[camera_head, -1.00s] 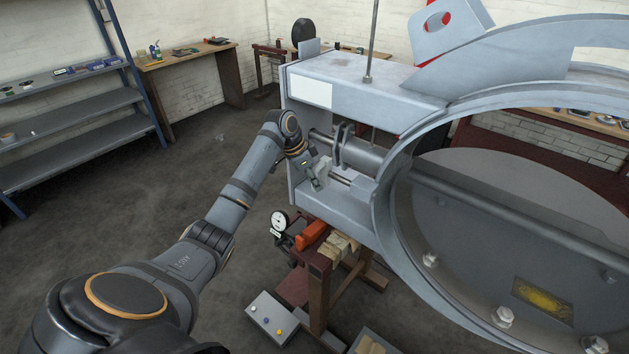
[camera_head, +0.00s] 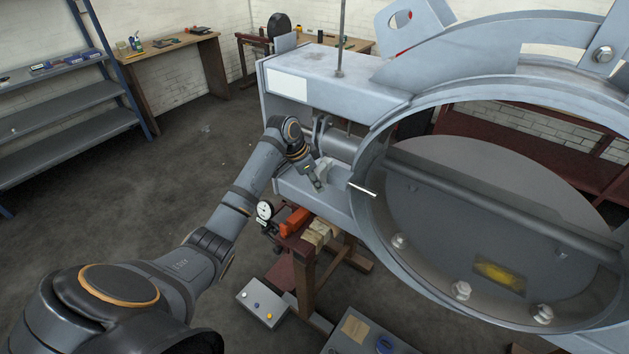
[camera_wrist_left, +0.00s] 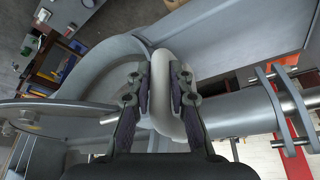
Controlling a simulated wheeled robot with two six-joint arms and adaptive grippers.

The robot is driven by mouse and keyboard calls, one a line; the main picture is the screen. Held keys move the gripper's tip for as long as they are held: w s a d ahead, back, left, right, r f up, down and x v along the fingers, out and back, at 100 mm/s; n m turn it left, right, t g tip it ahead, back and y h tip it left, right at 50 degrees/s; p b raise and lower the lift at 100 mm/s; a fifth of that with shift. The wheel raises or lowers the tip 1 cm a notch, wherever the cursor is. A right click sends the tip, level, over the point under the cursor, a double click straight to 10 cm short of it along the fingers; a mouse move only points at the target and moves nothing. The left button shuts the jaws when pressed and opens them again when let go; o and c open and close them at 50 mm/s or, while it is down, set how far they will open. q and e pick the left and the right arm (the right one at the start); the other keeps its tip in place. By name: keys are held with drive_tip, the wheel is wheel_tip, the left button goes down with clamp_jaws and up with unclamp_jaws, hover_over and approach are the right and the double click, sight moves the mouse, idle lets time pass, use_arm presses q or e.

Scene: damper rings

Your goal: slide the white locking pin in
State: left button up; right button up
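The white locking pin (camera_head: 362,190) shows as a short pale rod at the left inner edge of the big round ring. Its pale, rounded handle (camera_wrist_left: 163,85) shows in the left wrist view between the two dark fingers. My left gripper (camera_head: 318,178) is at the open side of the grey housing (camera_head: 340,80), left of the ring (camera_head: 358,205). Its fingers lie against both sides of the handle in the left wrist view (camera_wrist_left: 160,100), closed on it. The middle of the pin is hidden by the housing wall. My right gripper is not in view.
Inside the housing a thick horizontal cylinder (camera_head: 350,143) runs behind my left gripper. A wooden stand (camera_head: 312,240) with a dial gauge (camera_head: 265,211) is below. A grey button box (camera_head: 262,303) is on the floor. Open floor lies to the left.

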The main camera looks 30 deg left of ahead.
use_arm(q)
drive_tip(key=shift+o, duration=1.2)
drive_tip(key=shift+s+d+f, duration=0.1)
drive_tip(key=shift+d+f, duration=0.05)
drive_tip(key=shift+d, duration=0.05)
drive_tip(key=shift+o, duration=0.8)
drive_tip(key=shift+a+r, duration=0.15)
drive_tip(key=shift+r, duration=0.2)
drive_tip(key=v, duration=1.1)
drive_tip(key=shift+r, duration=0.25)
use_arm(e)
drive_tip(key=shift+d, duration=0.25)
